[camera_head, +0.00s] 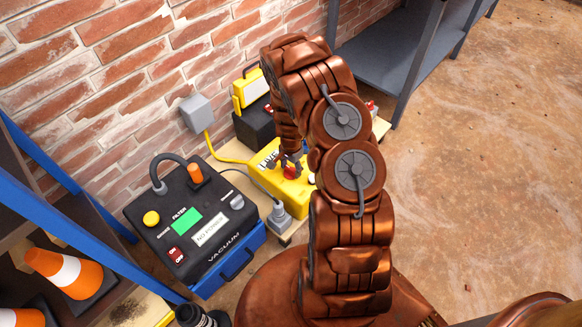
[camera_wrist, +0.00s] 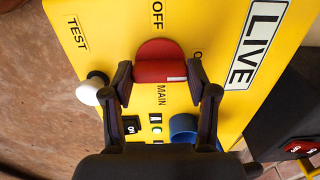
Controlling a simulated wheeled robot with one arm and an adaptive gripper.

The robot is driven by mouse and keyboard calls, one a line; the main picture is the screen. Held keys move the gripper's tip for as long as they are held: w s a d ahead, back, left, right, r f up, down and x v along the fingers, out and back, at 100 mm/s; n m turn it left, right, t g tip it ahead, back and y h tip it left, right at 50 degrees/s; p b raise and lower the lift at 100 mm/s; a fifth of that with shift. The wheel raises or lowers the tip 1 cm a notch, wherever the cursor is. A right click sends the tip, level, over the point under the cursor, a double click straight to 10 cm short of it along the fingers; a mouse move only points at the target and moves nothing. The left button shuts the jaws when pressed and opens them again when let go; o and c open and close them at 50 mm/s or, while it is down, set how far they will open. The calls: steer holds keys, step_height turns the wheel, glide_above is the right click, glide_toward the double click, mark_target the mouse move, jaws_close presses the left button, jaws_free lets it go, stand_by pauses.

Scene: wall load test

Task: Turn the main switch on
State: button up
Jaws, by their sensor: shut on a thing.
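The main switch is a red knob (camera_wrist: 158,62) on the face of a yellow box (camera_wrist: 105,35) in the wrist view. "OFF" is printed above it, "MAIN" below it, and a partly hidden label is to its right. A white mark shows at the knob's lower right. My gripper (camera_wrist: 160,78) has one dark finger on each side of the knob and is shut on it. In the head view, my gripper (camera_head: 291,160) reaches down to the red knob (camera_head: 290,173) on the yellow box (camera_head: 283,205); my arm hides part of the box.
A white knob (camera_wrist: 88,92) by "TEST", a small black switch (camera_wrist: 131,124) and a blue socket (camera_wrist: 183,126) are near my fingers. A blue and black vacuum unit (camera_head: 150,222) stands left of the yellow box. The floor (camera_head: 480,180) at right is clear.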

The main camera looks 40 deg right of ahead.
mark_target(291, 169)
stand_by(0.4)
steer(key=o, duration=1.2)
steer(key=shift+c, duration=0.2)
steer(key=shift+r, duration=0.1)
step_height(291, 169, up, 12)
stand_by(0.3)
